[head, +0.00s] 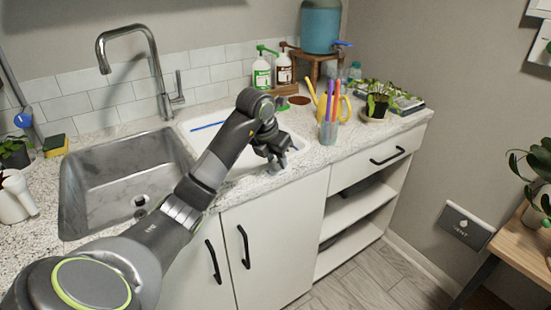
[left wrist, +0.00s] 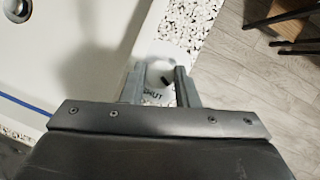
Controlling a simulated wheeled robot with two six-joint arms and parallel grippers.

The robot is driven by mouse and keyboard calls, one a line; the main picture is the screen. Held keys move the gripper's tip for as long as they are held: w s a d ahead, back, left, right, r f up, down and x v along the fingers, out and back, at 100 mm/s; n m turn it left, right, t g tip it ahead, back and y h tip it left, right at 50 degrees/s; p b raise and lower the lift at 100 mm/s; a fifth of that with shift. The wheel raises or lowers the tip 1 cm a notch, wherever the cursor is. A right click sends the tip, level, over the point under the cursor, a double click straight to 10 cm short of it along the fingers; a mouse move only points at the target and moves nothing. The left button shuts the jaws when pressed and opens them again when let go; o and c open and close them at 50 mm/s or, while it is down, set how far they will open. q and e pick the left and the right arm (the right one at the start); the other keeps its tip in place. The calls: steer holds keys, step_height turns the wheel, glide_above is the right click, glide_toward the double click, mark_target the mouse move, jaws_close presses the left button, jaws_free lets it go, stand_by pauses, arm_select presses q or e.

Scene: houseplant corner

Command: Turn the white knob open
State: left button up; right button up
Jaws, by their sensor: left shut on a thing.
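The white knob (left wrist: 160,73) sits at the counter edge in the left wrist view, between my two fingers. A short dark mark shows on it. Beside it, nearer my palm, are dark letters that look like the end of "SHUT", partly cut off by my gripper. My left gripper (left wrist: 160,87) is shut on the knob, one finger on each side. In the head view my left gripper (head: 279,160) reaches down at the front edge of the counter, beside the white basin; the knob is hidden there by the gripper. My right gripper is in neither view.
The white basin (left wrist: 60,60) with a blue line lies left of the knob. In the head view a steel sink (head: 85,190), a cup of pens (head: 327,131), a yellow watering can (head: 344,108) and soap bottles (head: 262,74) share the counter (head: 375,140). Cabinet doors (head: 275,235) stand below.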

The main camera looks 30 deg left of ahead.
arm_select(q)
steer(key=n+y, duration=0.1)
steer(key=n, duration=0.2)
steer(key=shift+d+n, duration=0.1)
steer(key=shift+n, duration=0.3)
steer(key=shift+n+y, duration=0.4)
steer(key=shift+n, duration=0.2)
steer(key=o, duration=1)
steer(key=shift+g, duration=0.3)
steer(key=shift+r, duration=0.1)
